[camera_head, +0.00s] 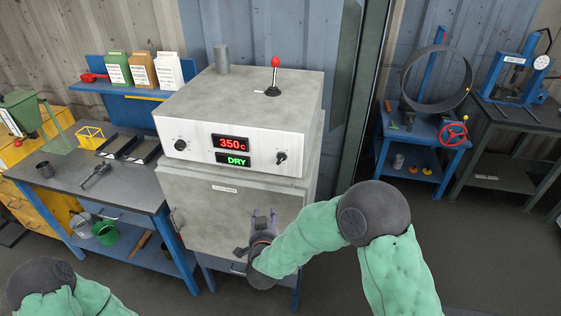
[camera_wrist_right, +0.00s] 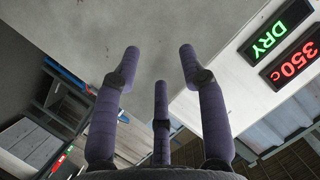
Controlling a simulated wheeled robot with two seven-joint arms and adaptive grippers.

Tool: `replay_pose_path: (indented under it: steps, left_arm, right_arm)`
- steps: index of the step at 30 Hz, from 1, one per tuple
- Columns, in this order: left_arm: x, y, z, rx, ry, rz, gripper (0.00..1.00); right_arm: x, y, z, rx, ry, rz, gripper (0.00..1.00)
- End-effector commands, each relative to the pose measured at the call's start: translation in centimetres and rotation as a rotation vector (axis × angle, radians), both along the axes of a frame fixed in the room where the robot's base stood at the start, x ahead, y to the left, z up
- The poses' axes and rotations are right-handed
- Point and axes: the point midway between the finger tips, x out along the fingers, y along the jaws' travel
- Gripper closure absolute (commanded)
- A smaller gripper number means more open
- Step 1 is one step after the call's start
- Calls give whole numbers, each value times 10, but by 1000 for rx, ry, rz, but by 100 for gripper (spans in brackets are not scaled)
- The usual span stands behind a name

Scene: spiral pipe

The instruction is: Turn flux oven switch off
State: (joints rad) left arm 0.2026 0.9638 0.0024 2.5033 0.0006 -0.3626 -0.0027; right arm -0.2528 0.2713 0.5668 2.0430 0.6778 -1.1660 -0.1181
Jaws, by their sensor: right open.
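The flux oven (camera_head: 220,200) is a grey metal cabinet with a white control panel. Its displays (camera_head: 231,150) are lit, reading "350c" in red and "DRY" in green; they show upside down in the wrist view (camera_wrist_right: 285,45). A black knob (camera_head: 180,145) is at the panel's left and a black switch (camera_head: 281,158) at its right. A lever with a red ball (camera_head: 275,62) stands upright on top. My right gripper (camera_head: 263,214) is open and empty before the oven door, below the panel. Its three spread fingers show in the wrist view (camera_wrist_right: 160,75). My left gripper is out of view.
A workbench (camera_head: 130,185) with tools stands left of the oven, below a blue shelf (camera_head: 130,90) with several boxes. A blue stand with a metal ring (camera_head: 407,80) and a red handwheel (camera_head: 453,133) is at the right. The floor at right front is clear.

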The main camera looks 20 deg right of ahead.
Motion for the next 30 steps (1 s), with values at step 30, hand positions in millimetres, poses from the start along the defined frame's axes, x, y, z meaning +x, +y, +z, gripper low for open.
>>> replay_pose_path:
  steps: [30]
  left_arm:
    - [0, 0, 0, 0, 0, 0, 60]
  right_arm:
    - [51, -63, 143, -6, -341, -284, 57]
